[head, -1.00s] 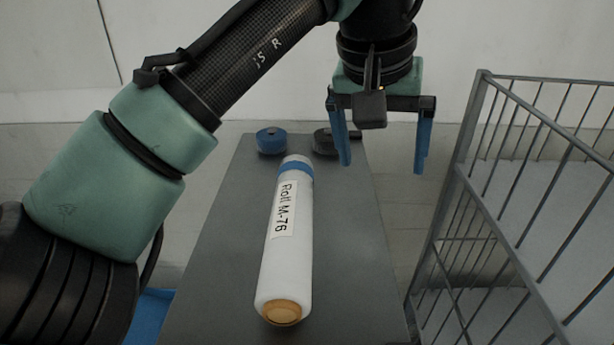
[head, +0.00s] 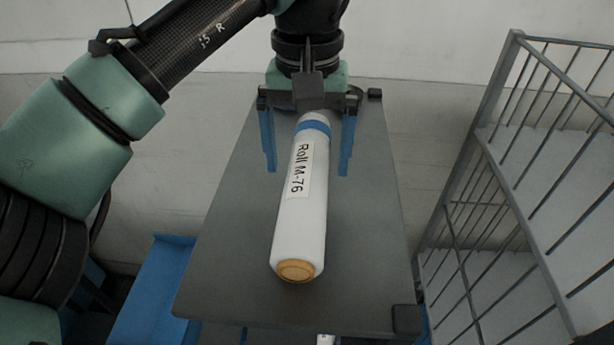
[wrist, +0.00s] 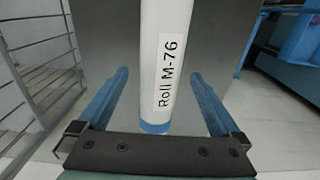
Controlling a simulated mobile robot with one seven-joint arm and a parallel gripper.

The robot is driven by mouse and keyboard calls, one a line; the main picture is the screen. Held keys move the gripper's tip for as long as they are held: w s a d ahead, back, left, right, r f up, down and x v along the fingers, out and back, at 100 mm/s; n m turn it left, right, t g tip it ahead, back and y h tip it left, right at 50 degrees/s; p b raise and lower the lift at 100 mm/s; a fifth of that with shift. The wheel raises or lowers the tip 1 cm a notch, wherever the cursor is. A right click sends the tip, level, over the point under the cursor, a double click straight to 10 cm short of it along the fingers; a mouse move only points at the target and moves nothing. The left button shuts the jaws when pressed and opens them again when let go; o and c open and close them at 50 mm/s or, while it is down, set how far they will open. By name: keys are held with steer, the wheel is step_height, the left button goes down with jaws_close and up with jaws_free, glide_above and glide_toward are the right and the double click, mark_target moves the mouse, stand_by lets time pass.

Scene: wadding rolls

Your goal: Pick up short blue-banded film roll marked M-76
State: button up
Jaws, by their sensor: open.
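The film roll (head: 308,225) is a white cylinder with a blue band near its far end, a tan core at its near end and a label reading "Roll M-76". It lies lengthwise on a grey tabletop (head: 365,250). My gripper (head: 307,172) is open above the far, banded end, with one blue finger to each side of the roll. In the wrist view the roll (wrist: 157,70) runs between the two spread fingers, and the label faces up. I cannot tell the exact height of the fingertips over the table.
A grey wire cage with shelves (head: 500,190) stands to the right of the table. A blue object (head: 155,290) is at the lower left, below the table. A dark block (head: 406,319) sits at the table's near right corner. The tabletop on both sides of the roll is clear.

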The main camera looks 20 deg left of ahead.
mark_target(307, 166)
steer(key=shift+w+f+p, duration=0.15)
steer(key=shift+f+p, duration=0.7)
steer(key=shift+f, duration=1.45)
jaws_close()
